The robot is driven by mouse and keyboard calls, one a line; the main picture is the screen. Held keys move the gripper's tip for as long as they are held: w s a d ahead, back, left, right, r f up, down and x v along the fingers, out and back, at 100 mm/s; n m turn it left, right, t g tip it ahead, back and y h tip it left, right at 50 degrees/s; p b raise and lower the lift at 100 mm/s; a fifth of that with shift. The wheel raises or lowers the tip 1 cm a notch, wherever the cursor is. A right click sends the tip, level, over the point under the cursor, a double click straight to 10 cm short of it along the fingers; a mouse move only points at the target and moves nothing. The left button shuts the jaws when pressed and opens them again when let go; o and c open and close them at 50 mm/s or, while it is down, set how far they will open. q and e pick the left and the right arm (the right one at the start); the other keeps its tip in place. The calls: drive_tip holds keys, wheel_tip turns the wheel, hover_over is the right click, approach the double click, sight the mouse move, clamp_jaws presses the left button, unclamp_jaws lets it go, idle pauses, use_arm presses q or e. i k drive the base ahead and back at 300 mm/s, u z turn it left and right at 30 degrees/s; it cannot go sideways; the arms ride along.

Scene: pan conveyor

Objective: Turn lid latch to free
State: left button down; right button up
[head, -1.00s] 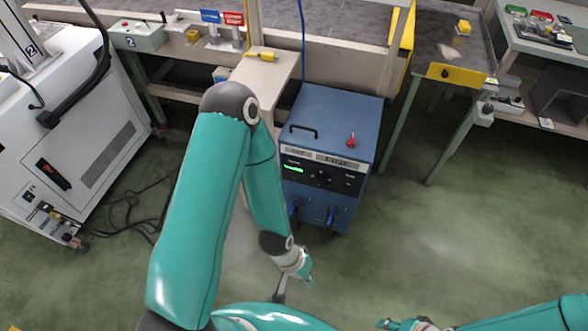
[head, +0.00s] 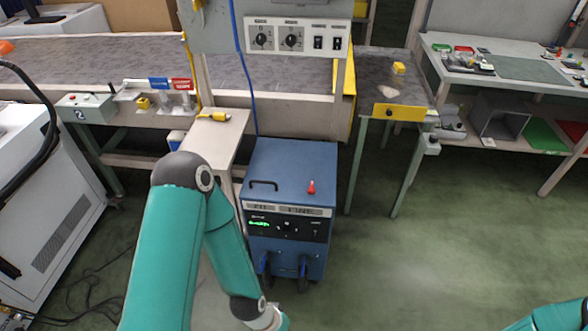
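A blue cabinet (head: 290,175) on casters stands on the floor near the middle of the head view. On its flat top are a black bar handle (head: 263,184) and a small red latch or knob (head: 311,188), standing up near the front right corner. Its front panel (head: 287,226) has a green display and dials. My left arm comes up from the bottom left and bends down left of the cabinet's front; its wrist is cut off at the bottom edge, and its gripper is out of view. Only a teal piece of my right arm shows at the bottom right. Neither arm visibly touches the cabinet.
A small side table (head: 214,141) with a yellow tool (head: 214,117) stands left of the cabinet. A conveyor (head: 95,60) runs behind, under a grey control panel (head: 297,38). A blue cable (head: 243,70) hangs behind the cabinet. The green floor (head: 400,255) at right is open.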

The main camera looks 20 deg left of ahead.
sight(311, 190)
drive_tip(key=u, duration=0.6)
drive_tip(key=i, duration=0.4)
drive_tip(key=z, duration=0.1)
